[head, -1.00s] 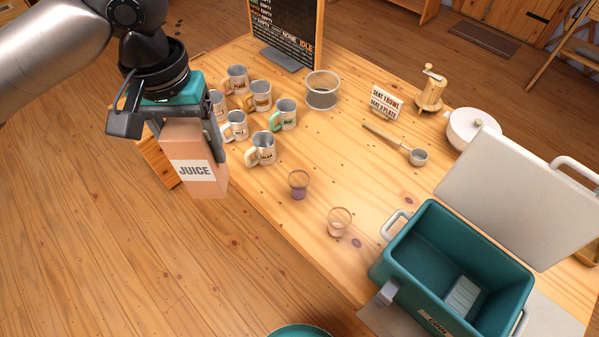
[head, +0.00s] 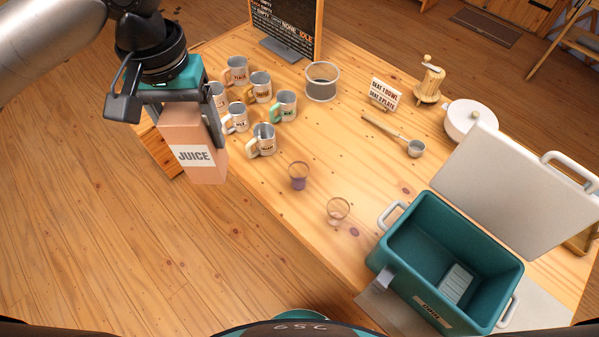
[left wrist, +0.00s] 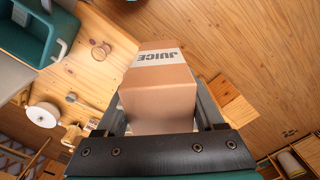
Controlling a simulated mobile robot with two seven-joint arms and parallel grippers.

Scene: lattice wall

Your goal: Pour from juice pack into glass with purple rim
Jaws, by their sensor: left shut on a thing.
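My left gripper (head: 190,125) is shut on the juice pack (head: 205,172), an orange-tan carton with a white JUICE label. It holds the pack nearly upright, left of the table's edge and above the floor. The pack also shows between the fingers in the left wrist view (left wrist: 160,88). One small glass (head: 299,176) with purple in its lower part stands on the table, right of the pack. A second, clear glass (head: 338,211) stands nearer the teal box. I cannot tell the rim colours surely. Both glasses are apart from the pack. My right gripper is out of view.
Several labelled mugs (head: 262,141) stand behind the pack. An open teal box (head: 400,262) with its lid (head: 505,195) fills the near right. A grey-rimmed round container (head: 321,82), a ladle (head: 414,148), a grinder (head: 429,82) and a white pot (head: 470,122) stand farther back.

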